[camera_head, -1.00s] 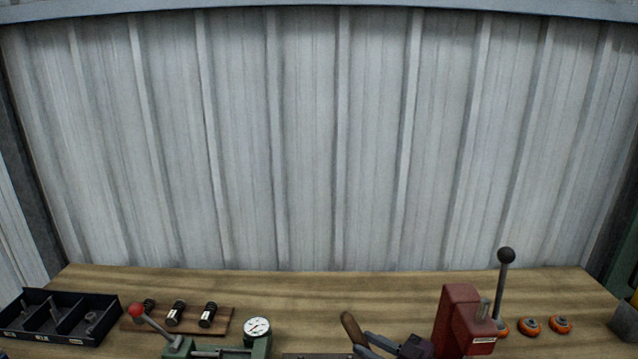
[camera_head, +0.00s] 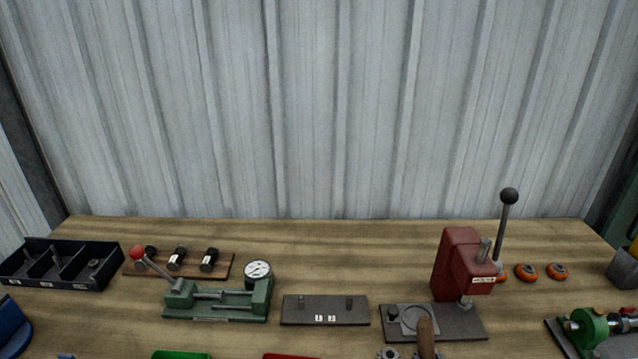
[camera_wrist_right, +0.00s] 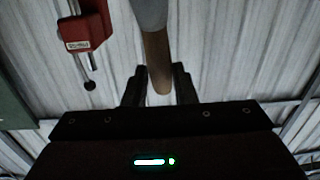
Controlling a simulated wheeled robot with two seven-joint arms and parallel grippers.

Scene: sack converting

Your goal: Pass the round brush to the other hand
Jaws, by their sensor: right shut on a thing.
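The round brush shows in the right wrist view as a brown wooden handle (camera_wrist_right: 157,62) with a grey part (camera_wrist_right: 150,12) above it, cut off by the top edge. My right gripper (camera_wrist_right: 158,88) is shut on the wooden handle, one dark finger on each side. In the head view a wooden handle (camera_head: 427,336) stands up at the bottom edge, in front of the red press. The brush's bristles are not visible. My left gripper is not in view.
On the bench stand a red lever press (camera_head: 459,262), a green fixture with a dial (camera_head: 216,303), a dark plate with pins (camera_head: 325,312) and a divided black tray (camera_head: 60,264). Orange rings (camera_head: 526,272) lie at right. A green clamp device (camera_head: 588,328) stands at front right. The back strip is mostly clear.

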